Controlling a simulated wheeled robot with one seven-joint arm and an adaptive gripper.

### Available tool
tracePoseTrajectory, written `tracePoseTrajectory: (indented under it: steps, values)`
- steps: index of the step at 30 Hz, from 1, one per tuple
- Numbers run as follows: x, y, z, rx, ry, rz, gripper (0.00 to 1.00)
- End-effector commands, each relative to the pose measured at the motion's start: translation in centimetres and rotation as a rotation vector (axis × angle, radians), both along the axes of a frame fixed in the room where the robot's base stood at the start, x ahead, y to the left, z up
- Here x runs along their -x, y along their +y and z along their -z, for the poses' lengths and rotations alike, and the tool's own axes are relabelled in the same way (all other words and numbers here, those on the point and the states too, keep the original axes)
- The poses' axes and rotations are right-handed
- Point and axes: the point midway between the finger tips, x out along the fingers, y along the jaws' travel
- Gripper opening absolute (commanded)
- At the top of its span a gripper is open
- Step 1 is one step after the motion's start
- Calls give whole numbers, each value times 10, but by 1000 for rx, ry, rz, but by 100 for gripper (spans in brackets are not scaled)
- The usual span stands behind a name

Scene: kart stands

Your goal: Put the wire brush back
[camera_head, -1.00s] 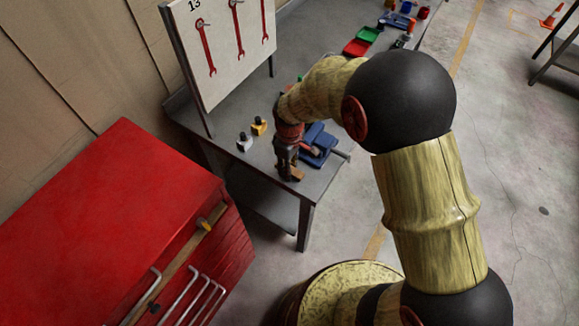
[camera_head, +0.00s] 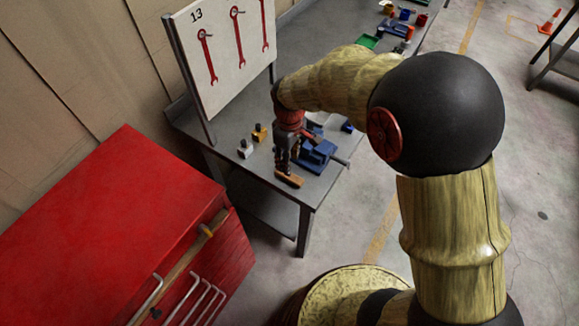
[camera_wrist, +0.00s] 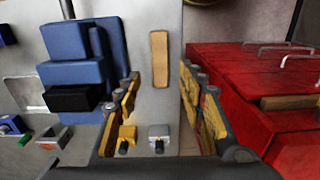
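A small wooden block, which looks like the back of the wire brush (camera_head: 289,180), lies on the grey bench near its front corner. It also shows in the wrist view (camera_wrist: 159,58), lying lengthwise ahead of the fingers; its bristles are not visible. My gripper (camera_head: 284,169) points down just above and behind the block in the head view. In the wrist view my gripper (camera_wrist: 160,82) is open, with its yellowish fingers apart and nothing between them. The block lines up with the gap and appears apart from both fingers.
A blue vise (camera_head: 317,156) stands close beside my gripper. A yellow block (camera_head: 259,133) and a silver block (camera_head: 245,148) sit behind it. A tool board (camera_head: 222,50) with red wrenches stands on the bench (camera_head: 300,90). A red tool cabinet (camera_head: 110,220) is at left.

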Motion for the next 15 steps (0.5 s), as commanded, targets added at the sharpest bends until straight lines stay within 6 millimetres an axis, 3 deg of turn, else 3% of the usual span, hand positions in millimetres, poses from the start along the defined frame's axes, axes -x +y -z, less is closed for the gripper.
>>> tracePoseTrajectory:
  steps: [6, 15]
  values:
    - [0, 0, -30, 0, -1, 0, 40]
    - [1, -2, -41, -1, -5, 9, 40]
